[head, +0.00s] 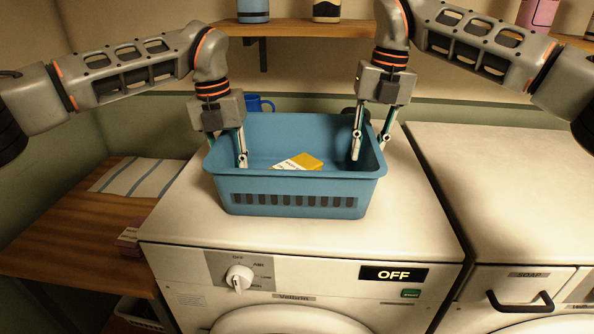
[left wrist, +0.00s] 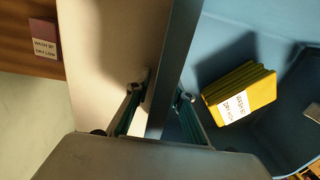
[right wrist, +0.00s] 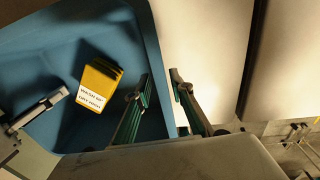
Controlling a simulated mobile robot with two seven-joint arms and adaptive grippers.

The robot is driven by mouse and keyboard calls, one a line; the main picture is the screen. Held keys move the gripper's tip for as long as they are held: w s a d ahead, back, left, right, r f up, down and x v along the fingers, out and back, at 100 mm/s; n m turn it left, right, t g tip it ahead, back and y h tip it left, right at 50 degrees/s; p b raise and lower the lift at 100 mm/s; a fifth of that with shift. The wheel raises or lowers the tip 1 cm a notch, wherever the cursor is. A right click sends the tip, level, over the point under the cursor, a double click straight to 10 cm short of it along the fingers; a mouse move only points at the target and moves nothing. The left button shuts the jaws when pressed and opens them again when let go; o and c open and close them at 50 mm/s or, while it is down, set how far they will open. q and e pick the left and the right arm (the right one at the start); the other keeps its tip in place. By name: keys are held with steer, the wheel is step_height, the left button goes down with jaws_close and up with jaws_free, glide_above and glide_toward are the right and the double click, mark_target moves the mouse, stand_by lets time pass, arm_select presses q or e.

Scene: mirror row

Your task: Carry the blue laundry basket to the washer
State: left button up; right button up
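The blue laundry basket (head: 290,185) stands upright on the white top of the machine with the OFF display. A yellow folded cloth (head: 299,162) with a white label lies in it; the label shows wash and dry wording in the left wrist view. My left gripper (head: 228,148) straddles the basket's left wall, one finger inside and one outside; its fingers look apart with some gap. My right gripper (head: 370,145) straddles the right wall the same way, its fingertips nearer the wall; contact is unclear. The neighbouring white machine (head: 500,180) at right has a drawer marked SOAP.
A blue mug (head: 259,104) stands behind the basket. A wooden bench (head: 80,220) with a striped cloth (head: 137,177) and a small pink labelled item (head: 129,239) is at left. A shelf (head: 300,28) with containers runs above. The right machine's visible top is clear.

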arm_select(q)
steer(key=shift+f, duration=0.15)
arm_select(e)
steer(key=shift+f, duration=0.1)
arm_select(q)
jaws_close()
arm_select(e)
jaws_close()
